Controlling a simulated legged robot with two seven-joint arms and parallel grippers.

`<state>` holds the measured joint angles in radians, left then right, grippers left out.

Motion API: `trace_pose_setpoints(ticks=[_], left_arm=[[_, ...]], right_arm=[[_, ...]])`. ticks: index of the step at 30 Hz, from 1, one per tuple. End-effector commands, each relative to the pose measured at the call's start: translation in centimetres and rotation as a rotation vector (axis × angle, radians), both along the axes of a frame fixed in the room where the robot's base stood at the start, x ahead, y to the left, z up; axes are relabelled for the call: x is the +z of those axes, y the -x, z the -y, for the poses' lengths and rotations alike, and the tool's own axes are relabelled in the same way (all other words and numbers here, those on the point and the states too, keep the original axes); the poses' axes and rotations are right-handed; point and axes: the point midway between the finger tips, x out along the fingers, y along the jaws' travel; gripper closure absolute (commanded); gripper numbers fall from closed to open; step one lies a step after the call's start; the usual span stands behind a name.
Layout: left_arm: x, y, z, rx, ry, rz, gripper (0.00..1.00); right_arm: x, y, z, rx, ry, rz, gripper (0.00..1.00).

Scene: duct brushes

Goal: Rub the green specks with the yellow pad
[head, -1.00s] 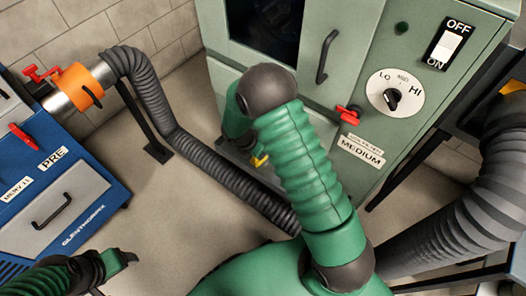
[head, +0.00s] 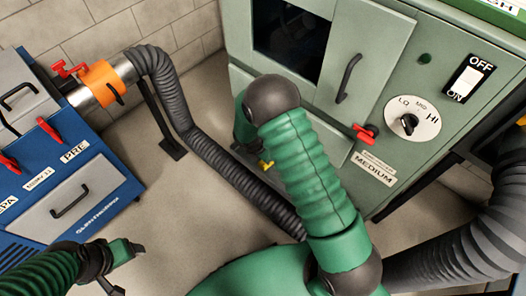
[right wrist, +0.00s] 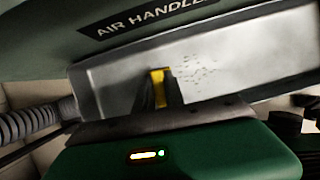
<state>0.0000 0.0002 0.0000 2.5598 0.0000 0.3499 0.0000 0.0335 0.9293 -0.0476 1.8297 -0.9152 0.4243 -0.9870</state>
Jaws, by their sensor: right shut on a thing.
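The yellow pad (right wrist: 160,86) stands upright between the fingers of my right gripper (right wrist: 158,92), which is shut on it. A patch of small dark specks (right wrist: 196,68) lies on a pale metal panel (right wrist: 235,62), just right of the pad in the right wrist view. Their green colour cannot be made out, nor whether the pad touches the panel. In the head view a bit of the yellow pad (head: 266,163) shows below my right arm, which hides the specks. My left gripper (head: 126,266) is empty at the lower left, its fingers apart.
A green cabinet (head: 395,65) with a dial (head: 412,118) and red valve (head: 365,133) stands ahead. A ribbed hose (head: 215,160) runs from the blue unit (head: 120,190) across the floor. A thick grey duct (head: 475,235) is at right.

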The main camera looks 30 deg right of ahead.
Motion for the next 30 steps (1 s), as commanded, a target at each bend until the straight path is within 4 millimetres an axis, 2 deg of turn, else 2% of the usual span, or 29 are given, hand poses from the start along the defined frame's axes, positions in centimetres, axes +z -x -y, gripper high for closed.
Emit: trace_pose_setpoints(ticks=[1,8,16,21,30], left_arm=[[0.3,0.0,0.0,0.000,0.000,0.000,0.28],[0.3,0.0,0.0,0.000,0.000,0.000,0.28],[-0.2,0.0,0.0,0.000,0.000,0.000,0.28],[-0.2,0.0,0.0,0.000,0.000,0.000,0.28],[-1.8,0.0,0.0,0.000,0.000,0.001,0.28]], right_arm=[[0.9,0.6,1.2,-0.029,0.018,0.003,1.00],[0.9,1.8,1.7,-0.036,0.017,0.002,1.00],[1.0,4.6,2.5,-0.041,0.015,0.001,1.00],[1.1,5.3,2.7,-0.043,0.014,0.002,1.00],[0.9,8.0,3.3,-0.037,0.012,0.001,1.00]])
